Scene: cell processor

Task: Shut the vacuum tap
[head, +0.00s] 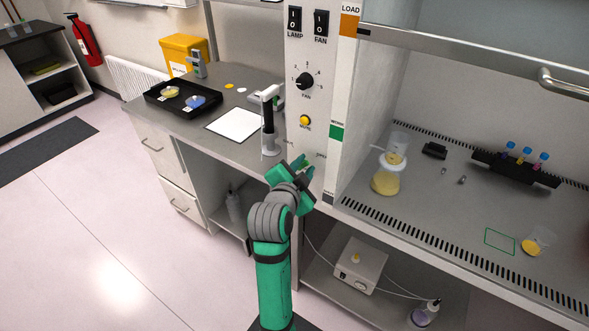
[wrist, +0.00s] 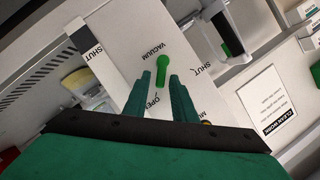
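The vacuum tap is a small green lever (wrist: 162,70) on the white panel in the wrist view, under the word VACUUM. Its narrow end points down in the picture, toward the OPEN label; SHUT labels lie to the left and right. My gripper (wrist: 160,76) is open, its two dark green fingers apart, with the lever's lower part between them in the picture. I cannot tell whether they touch it or how deep they reach. In the head view my gripper (head: 301,162) is at the lower panel and hides the tap.
The panel (head: 309,125) also carries a yellow MUTE button (head: 305,120), a FAN knob (head: 305,81) and switches. A pipette on a stand (head: 268,125) is on the bench just left of my gripper. The cabinet with a yellow flask (head: 386,180) is on the right.

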